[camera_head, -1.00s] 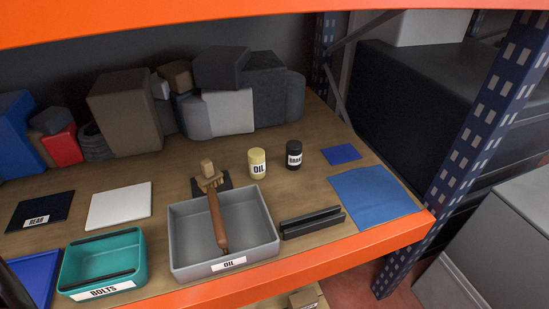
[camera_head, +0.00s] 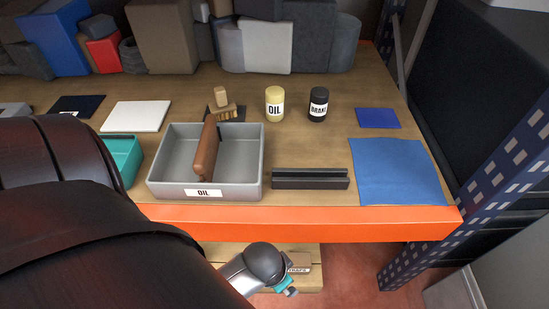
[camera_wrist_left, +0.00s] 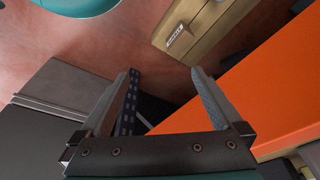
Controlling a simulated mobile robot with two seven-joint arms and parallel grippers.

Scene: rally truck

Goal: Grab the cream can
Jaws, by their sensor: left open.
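The cream can (camera_head: 275,104), with a white OIL label, stands upright on the wooden shelf behind the grey bin. A dark can (camera_head: 318,104) labelled BRAKE stands just to its right, with a small gap between them. My left arm comes in from the left, and its wrist end is low in front of the orange shelf edge, well short of the cream can. My left gripper (camera_wrist_left: 167,90) is open and empty in the left wrist view, with the floor beyond its fingers. The cream can is not in that view. My right gripper is not in view.
A black grooved block (camera_head: 310,185) and blue cloth (camera_head: 398,172) lie to the right. The orange shelf edge (camera_head: 330,223) fronts everything. Grey and brown boxes stand behind.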

